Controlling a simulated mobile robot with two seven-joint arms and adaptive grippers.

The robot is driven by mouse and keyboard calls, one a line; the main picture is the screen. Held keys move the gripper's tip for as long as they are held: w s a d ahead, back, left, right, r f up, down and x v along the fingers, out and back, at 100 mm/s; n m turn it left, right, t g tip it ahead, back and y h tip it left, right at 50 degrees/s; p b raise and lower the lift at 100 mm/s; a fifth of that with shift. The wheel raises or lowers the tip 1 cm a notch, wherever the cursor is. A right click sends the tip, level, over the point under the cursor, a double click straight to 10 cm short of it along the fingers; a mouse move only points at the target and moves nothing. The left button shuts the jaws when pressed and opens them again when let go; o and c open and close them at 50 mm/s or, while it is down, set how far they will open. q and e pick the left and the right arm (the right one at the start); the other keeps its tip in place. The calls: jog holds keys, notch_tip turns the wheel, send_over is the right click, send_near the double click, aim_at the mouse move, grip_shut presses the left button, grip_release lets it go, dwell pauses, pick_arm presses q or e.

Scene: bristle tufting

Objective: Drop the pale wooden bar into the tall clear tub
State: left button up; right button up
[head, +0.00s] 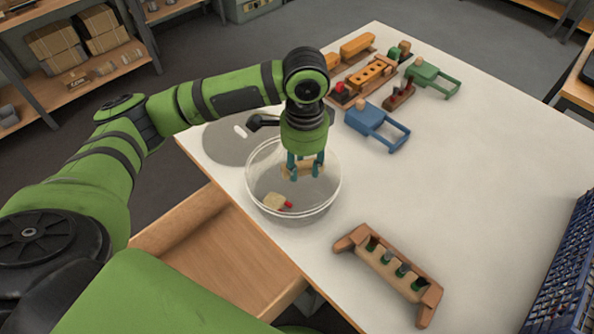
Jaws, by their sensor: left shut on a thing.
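My left gripper (305,168) points down over the tall clear tub (327,197), which stands at the left edge of the white table. It is shut on the pale wooden bar (303,171), which shows between the fingertips within the outline of the tub's mouth. I cannot tell how far the bar is below the rim. A pale block with a red end (277,202) lies in the tub. My right gripper is out of view.
A wooden rack with dark green pegs (392,266) stands front right of the tub. Blue (375,124) and green (430,75) framed pieces and wooden blocks lie at the back. A blue crate (565,270) is at the right. The table's middle is clear.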

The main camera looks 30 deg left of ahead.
pick_arm(q)
jog(key=w+a+r+m+p, duration=0.1)
jog(key=w+a+m+p, duration=0.15)
jog(key=m+p, duration=0.9)
jog(key=w+a+r+m+p, duration=0.1)
jog(key=w+a+m+p, duration=0.3)
jog(key=m, duration=1.4)
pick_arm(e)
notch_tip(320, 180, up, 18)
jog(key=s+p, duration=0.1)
pick_arm(q)
notch_tip(320, 180, down, 7)
jog(key=s+b, duration=0.2)
jog(key=b, duration=0.3)
jog(key=shift+s+d+r, duration=0.15)
jog(key=shift+s+d, duration=0.1)
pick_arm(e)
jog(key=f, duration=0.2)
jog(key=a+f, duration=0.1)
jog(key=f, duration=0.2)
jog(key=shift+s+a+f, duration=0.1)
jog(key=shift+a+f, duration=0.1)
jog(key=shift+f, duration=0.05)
pick_arm(q)
jog(key=o, duration=1.1)
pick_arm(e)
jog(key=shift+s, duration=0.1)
